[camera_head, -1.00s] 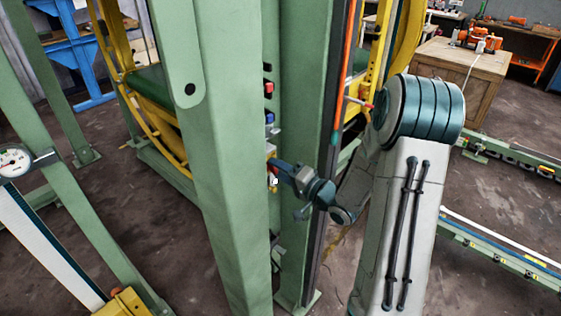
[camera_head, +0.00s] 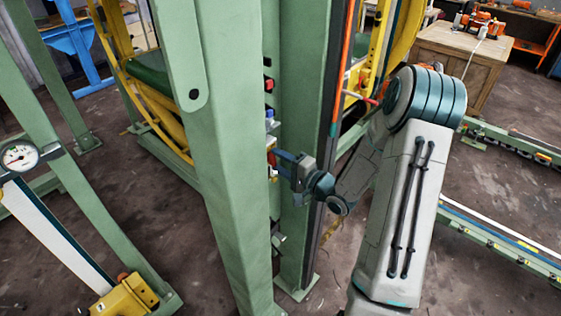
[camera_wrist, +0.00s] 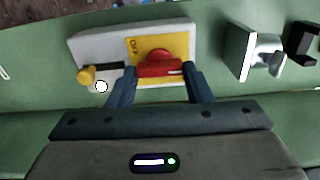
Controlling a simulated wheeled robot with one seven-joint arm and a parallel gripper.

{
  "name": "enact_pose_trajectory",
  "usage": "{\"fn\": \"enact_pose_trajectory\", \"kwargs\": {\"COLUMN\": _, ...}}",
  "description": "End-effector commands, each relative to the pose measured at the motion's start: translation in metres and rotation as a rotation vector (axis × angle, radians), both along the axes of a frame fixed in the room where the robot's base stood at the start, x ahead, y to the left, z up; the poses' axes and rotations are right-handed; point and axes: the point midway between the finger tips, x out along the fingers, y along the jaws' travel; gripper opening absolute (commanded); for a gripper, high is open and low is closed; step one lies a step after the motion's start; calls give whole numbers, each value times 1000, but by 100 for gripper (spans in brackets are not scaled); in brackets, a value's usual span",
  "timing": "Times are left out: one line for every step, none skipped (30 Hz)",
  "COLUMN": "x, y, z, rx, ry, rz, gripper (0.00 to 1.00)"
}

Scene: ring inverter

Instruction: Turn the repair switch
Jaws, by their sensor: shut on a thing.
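The repair switch appears to be a red knob (camera_wrist: 160,65) on a yellow plate (camera_wrist: 133,47), set on a pale grey box (camera_wrist: 90,48) on the green post. My gripper (camera_wrist: 160,75) reaches it from below in the wrist view. One blue-grey finger is on each side of the red knob, and the jaws are shut on it. The knob's handle lies roughly level across the picture. In the head view my gripper (camera_head: 275,158) is at the panel on the inner side of the post, and the switch is mostly hidden there.
A yellow knob (camera_wrist: 87,75) is on the left of the grey box. A metal latch (camera_wrist: 260,54) and a black fitting (camera_wrist: 303,42) stand to the right. In the head view, green posts (camera_head: 215,170) flank my gripper closely. A gauge (camera_head: 18,156) is far left.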

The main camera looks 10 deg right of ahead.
Motion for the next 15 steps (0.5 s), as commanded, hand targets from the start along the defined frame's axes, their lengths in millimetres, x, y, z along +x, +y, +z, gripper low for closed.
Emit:
{"fn": "enact_pose_trajectory", "kwargs": {"x": 0, "y": 0, "z": 0, "rx": 2, "ry": 2, "rz": -1, "gripper": 23}}
{"fn": "enact_pose_trajectory", "kwargs": {"x": 0, "y": 0, "z": 0, "rx": 2, "ry": 2, "rz": -1, "gripper": 23}}
{"fn": "enact_pose_trajectory", "kwargs": {"x": 0, "y": 0, "z": 0, "rx": 2, "ry": 2, "rz": -1, "gripper": 23}}
{"fn": "enact_pose_trajectory", "kwargs": {"x": 0, "y": 0, "z": 0, "rx": 2, "ry": 2, "rz": -1, "gripper": 51}}
{"fn": "enact_pose_trajectory", "kwargs": {"x": 0, "y": 0, "z": 0, "rx": 2, "ry": 1, "rz": -1, "gripper": 59}}
{"fn": "enact_pose_trajectory", "kwargs": {"x": 0, "y": 0, "z": 0, "rx": 2, "ry": 1, "rz": -1, "gripper": 67}}
{"fn": "enact_pose_trajectory", "kwargs": {"x": 0, "y": 0, "z": 0, "rx": 2, "ry": 1, "rz": -1, "gripper": 67}}
{"fn": "enact_pose_trajectory", "kwargs": {"x": 0, "y": 0, "z": 0, "rx": 2, "ry": 1, "rz": -1, "gripper": 67}}
{"fn": "enact_pose_trajectory", "kwargs": {"x": 0, "y": 0, "z": 0, "rx": 1, "ry": 1, "rz": -1, "gripper": 67}}
{"fn": "enact_pose_trajectory", "kwargs": {"x": 0, "y": 0, "z": 0, "rx": 1, "ry": 1, "rz": -1, "gripper": 67}}
{"fn": "enact_pose_trajectory", "kwargs": {"x": 0, "y": 0, "z": 0, "rx": 1, "ry": 1, "rz": -1, "gripper": 67}}
{"fn": "enact_pose_trajectory", "kwargs": {"x": 0, "y": 0, "z": 0, "rx": 1, "ry": 1, "rz": -1, "gripper": 67}}
{"fn": "enact_pose_trajectory", "kwargs": {"x": 0, "y": 0, "z": 0, "rx": 1, "ry": 1, "rz": -1, "gripper": 67}}
{"fn": "enact_pose_trajectory", "kwargs": {"x": 0, "y": 0, "z": 0, "rx": 1, "ry": 1, "rz": -1, "gripper": 67}}
{"fn": "enact_pose_trajectory", "kwargs": {"x": -1, "y": -1, "z": 0, "rx": 1, "ry": 1, "rz": -1, "gripper": 67}}
